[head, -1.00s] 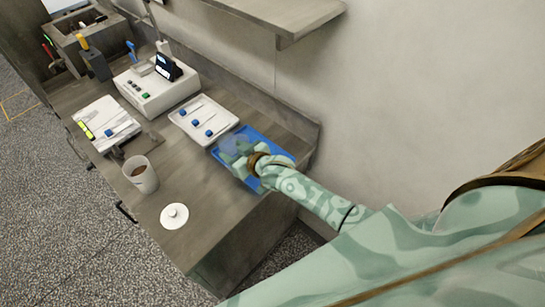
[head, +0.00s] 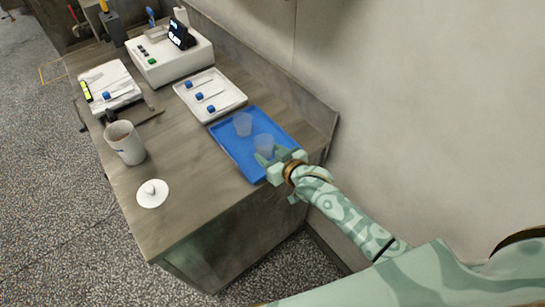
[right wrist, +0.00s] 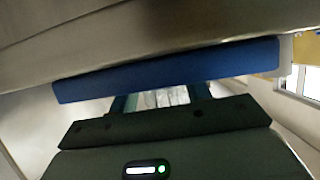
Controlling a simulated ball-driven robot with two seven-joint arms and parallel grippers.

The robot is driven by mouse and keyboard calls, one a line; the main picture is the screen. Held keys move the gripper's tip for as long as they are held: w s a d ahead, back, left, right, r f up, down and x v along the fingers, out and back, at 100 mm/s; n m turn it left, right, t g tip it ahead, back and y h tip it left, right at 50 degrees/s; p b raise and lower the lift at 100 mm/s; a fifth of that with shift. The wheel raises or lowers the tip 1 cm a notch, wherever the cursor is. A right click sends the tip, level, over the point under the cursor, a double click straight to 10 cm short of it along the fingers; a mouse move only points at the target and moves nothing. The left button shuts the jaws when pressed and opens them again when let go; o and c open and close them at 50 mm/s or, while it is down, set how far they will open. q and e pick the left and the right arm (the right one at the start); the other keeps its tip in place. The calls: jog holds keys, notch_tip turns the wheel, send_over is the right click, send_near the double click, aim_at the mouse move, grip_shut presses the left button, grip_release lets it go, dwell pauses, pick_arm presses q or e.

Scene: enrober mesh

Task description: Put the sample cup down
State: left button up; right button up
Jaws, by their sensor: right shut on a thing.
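My right gripper (head: 268,157) is at the near right part of the blue tray (head: 228,142), shut on a clear sample cup (head: 265,142). The held cup looks upright over the tray; I cannot tell whether its base touches it. In the right wrist view the cup (right wrist: 160,97) shows between the fingers, partly hidden by the gripper body, with the blue tray's edge (right wrist: 170,70) close by. A second clear cup (head: 243,124) stands on the tray, farther back and apart from the held one. My left gripper is not in view.
A white tray (head: 233,99) with several blue-capped items lies behind the blue tray. A white instrument (head: 172,65) stands farther back. The wall is close on the right; the front counter is clear.

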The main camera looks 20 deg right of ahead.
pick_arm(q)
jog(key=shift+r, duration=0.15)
pick_arm(e)
jog(key=shift+s+r, duration=0.1)
jog(key=shift+s, duration=0.1)
jog(key=o, duration=0.9)
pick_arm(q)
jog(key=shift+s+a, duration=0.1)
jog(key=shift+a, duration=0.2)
pick_arm(e)
jog(key=shift+o, duration=0.6)
